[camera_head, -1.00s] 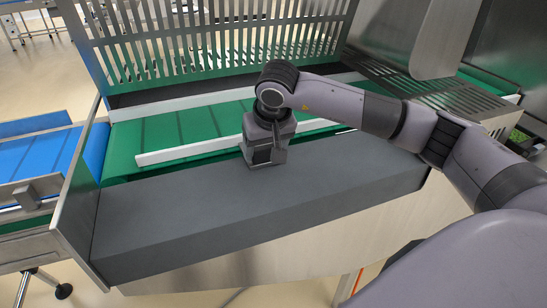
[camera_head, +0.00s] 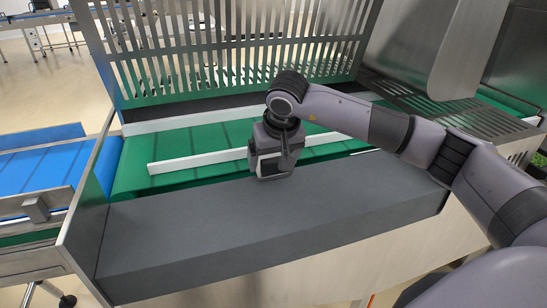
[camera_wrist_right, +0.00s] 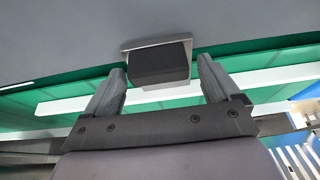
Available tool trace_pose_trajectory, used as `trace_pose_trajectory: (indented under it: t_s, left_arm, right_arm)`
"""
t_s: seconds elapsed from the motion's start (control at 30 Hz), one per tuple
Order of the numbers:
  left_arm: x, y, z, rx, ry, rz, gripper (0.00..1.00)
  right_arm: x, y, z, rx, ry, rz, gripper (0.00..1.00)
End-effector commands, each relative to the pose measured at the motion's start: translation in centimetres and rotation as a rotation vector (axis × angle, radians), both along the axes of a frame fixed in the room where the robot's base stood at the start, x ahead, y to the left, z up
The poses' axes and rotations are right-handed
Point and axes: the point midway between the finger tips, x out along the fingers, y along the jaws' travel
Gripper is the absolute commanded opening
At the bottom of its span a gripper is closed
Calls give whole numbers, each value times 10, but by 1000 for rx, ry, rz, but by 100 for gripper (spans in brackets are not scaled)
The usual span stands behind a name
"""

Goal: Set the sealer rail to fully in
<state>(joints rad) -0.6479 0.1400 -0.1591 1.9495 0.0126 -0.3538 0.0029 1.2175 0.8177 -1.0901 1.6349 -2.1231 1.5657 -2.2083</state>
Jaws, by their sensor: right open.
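The sealer rail appears to be the near white rail (camera_head: 205,158), lying lengthwise over the green belt; it also shows in the right wrist view (camera_wrist_right: 75,103). A dark block with a light grey plate (camera_wrist_right: 160,63), apparently the rail's handle, sits in front of my right gripper in that view. My right gripper (camera_head: 270,170) points down at the back edge of the grey cover, beside the rail. Its two fingers (camera_wrist_right: 162,76) are open, one on each side of the block, with gaps visible. In the head view the gripper hides the block. My left gripper is out of view.
A long dark grey cover (camera_head: 270,230) lies in front of the belt (camera_head: 150,178). A second white rail (camera_head: 170,122) and a slatted guard (camera_head: 230,50) stand behind. A blue conveyor (camera_head: 40,160) is at the left, a slotted metal plate (camera_head: 450,110) at the right.

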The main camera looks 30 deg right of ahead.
Motion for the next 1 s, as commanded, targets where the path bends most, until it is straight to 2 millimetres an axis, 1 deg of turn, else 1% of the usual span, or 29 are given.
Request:
trace_pose_trajectory:
  t_s: [0.3,0.43,0.6,1.0]
  left_arm:
    - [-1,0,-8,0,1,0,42]
    - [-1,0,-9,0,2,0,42]
    - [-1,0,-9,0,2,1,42]
    - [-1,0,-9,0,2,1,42]
  right_arm:
    - [-17,4,45,-1,-7,0,89]
    - [-22,5,58,0,-5,-2,89]
    - [-25,5,64,0,-5,-2,89]
    - [-25,5,64,0,-4,-2,89]
